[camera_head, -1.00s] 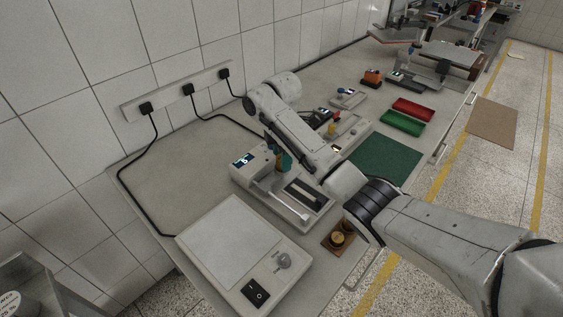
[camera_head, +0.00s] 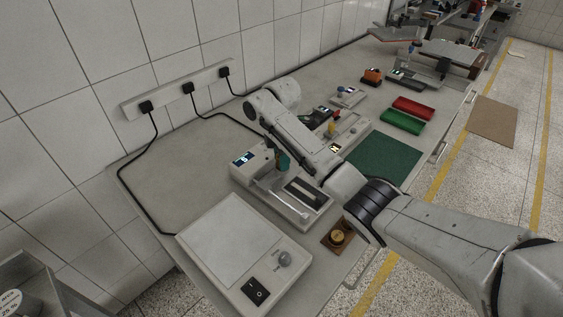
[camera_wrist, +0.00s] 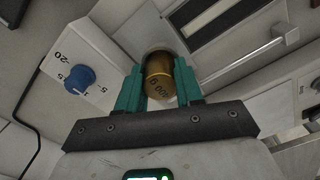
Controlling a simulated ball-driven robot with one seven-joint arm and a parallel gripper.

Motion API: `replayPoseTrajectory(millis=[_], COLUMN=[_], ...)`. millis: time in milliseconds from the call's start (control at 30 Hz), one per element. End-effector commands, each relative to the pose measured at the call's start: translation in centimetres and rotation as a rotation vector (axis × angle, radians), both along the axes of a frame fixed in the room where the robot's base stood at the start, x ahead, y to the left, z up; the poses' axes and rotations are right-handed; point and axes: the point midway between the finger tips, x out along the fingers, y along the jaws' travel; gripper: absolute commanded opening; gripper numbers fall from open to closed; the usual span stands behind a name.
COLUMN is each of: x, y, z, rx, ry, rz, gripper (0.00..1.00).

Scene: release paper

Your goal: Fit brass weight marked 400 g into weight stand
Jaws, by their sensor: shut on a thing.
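The brass weight (camera_wrist: 159,76), with 400 g lettering that reads upside down in the wrist view, sits between the teal fingers of my gripper (camera_wrist: 160,88). The gripper is shut on it. In the head view my gripper (camera_head: 284,162) is over the grey instrument (camera_head: 243,172) with a small display; the weight cannot be made out there. A pale round surface shows just behind the weight in the wrist view; I cannot tell whether they touch. A wooden block (camera_head: 327,242) with brass on it stands at the table's front edge. I cannot tell for sure which part is the weight stand.
The grey instrument has a blue knob (camera_wrist: 81,77) and a slotted bed with a metal rod. A flat white-topped device (camera_head: 232,245) stands nearer. A green mat (camera_head: 385,161), a red tray (camera_head: 412,108) and a green tray (camera_head: 402,122) lie beyond.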

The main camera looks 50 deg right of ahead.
Motion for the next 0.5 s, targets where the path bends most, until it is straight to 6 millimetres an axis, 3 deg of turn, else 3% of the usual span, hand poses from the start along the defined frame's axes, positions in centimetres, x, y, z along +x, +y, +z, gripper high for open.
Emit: replayPoseTrajectory(millis=[100,500], x=[0.0,0.06], y=[0.0,-0.03], z=[0.02,0.27], rx=[0.0,-0.001], ry=[0.0,-0.002], rz=[0.0,0.0], gripper=[0.0,0.0])
